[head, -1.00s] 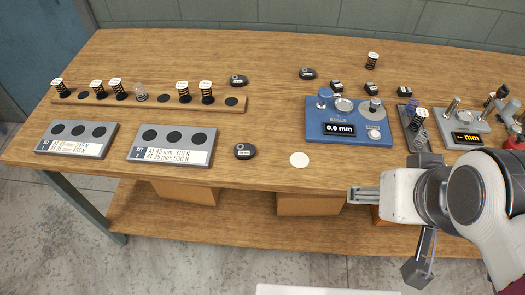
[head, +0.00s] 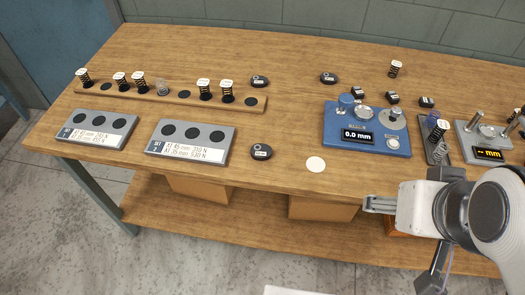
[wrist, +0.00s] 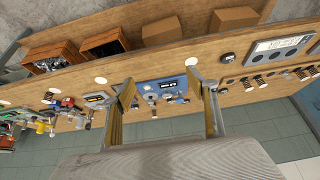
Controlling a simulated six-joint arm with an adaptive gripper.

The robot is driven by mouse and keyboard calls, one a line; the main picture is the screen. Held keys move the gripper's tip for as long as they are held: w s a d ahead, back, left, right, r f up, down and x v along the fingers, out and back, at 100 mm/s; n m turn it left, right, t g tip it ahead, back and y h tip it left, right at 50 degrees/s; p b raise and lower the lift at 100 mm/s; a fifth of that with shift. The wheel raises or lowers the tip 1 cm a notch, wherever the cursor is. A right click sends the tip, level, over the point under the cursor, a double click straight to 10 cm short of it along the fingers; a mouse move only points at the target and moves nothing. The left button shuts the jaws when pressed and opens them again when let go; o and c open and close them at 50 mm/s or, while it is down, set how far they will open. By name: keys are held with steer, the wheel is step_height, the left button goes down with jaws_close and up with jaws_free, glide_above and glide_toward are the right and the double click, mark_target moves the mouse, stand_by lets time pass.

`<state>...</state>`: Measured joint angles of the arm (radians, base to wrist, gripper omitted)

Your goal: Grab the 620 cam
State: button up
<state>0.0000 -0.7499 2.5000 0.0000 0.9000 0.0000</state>
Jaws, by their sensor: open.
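Dark rounded pieces with pale labels lie at the back (head: 260,81), back middle (head: 329,77) and front (head: 261,151). I cannot read any label, so I cannot tell which is the 620 cam. My gripper (head: 372,203) is open and empty near the bench's front edge, apart from all of these. Its two fingers also show in the wrist view (wrist: 166,98).
The blue device (head: 369,128) reads 0.0 mm. A wooden rail (head: 190,97) holds several springs. Two grey set trays (head: 190,141) lie in front of it. A second gauge (head: 487,141) stands at right. A white disc (head: 315,164) lies on clear wood near the front edge.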

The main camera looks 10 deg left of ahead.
steer(key=shift+o, duration=0.4)
steer(key=shift+w+a, duration=0.1)
